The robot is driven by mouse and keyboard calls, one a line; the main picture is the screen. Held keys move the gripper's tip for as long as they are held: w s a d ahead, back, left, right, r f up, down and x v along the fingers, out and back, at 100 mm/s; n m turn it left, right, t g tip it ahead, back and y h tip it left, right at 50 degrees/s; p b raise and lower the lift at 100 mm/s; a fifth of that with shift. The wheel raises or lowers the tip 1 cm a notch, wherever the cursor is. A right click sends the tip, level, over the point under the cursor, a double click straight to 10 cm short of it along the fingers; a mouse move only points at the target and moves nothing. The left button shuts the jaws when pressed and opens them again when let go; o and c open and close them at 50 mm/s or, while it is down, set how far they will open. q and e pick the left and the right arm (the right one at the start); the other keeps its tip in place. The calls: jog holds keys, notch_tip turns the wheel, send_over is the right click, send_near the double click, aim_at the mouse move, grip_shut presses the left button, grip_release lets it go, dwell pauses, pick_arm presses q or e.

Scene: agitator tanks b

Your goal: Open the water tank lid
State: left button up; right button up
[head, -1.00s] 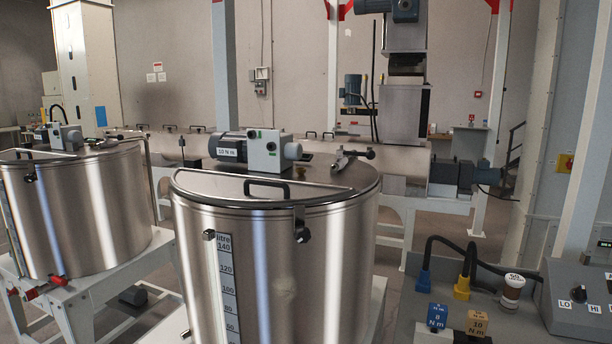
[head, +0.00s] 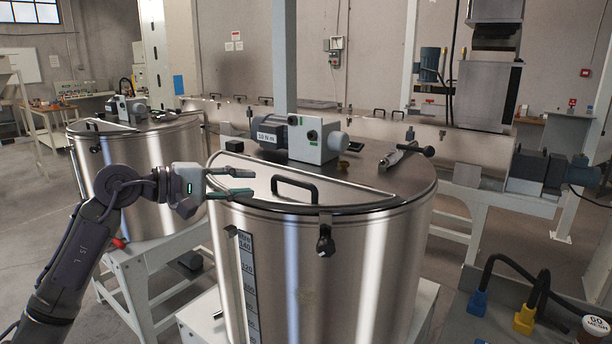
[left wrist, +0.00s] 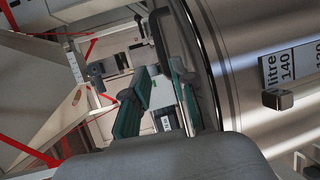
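The near steel tank (head: 300,255) has a litre scale on its side; I see no label naming it as water. Its front lid (head: 335,197) lies flat and closed, with a black handle (head: 295,187) and a front latch (head: 325,240). My left gripper (head: 252,182) is open and empty, just left of the handle at the lid's left edge, with its fingertips toward the handle. In the left wrist view the two teal fingers (left wrist: 162,92) are apart, with a dark bar that looks like the handle (left wrist: 160,38) beyond them. My right gripper is not in view.
A motor unit (head: 312,140) and a clamp lever (head: 405,155) sit on the tank top behind the lid. A second steel tank (head: 150,180) stands behind left. A bench with blue and yellow plugs (head: 525,318) is at lower right.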

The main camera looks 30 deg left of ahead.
aim_at(290, 182)
pick_arm(q)
jog(key=p+x, duration=0.2)
jog(key=x, duration=0.3)
jog(key=p+x, duration=0.3)
jog(key=x, duration=0.2)
jog(key=shift+w+d+r, duration=0.15)
jog(key=shift+r, duration=0.05)
jog(key=shift+w+d+f+p, duration=0.35)
jog(key=shift+w+d+f, duration=0.05)
jog(key=shift+w, duration=0.25)
jog(key=shift+c, duration=0.2)
grip_shut()
